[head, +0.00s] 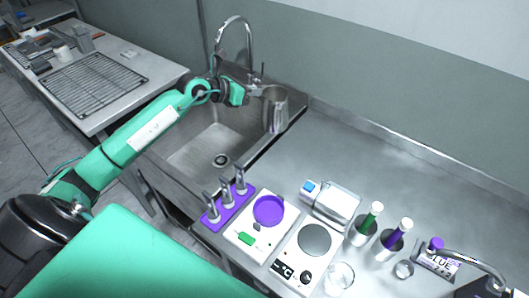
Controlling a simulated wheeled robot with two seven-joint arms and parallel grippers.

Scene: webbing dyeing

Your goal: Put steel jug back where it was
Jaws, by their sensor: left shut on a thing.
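The steel jug (275,109) is upright at the right edge of the sink, at the back. My left arm reaches over the sink from the left, and my left gripper (259,91) is shut on the jug at its upper left side. Whether the jug's base touches the counter or hangs over the sink edge I cannot tell.
The steel sink (190,158) with a tall faucet (248,40) lies below my left arm. On the counter stand a purple holder (218,219), a scale with a purple dish (268,210), a hot plate (314,240), a tipped clear jar (338,205) and bottles. Counter behind these is clear.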

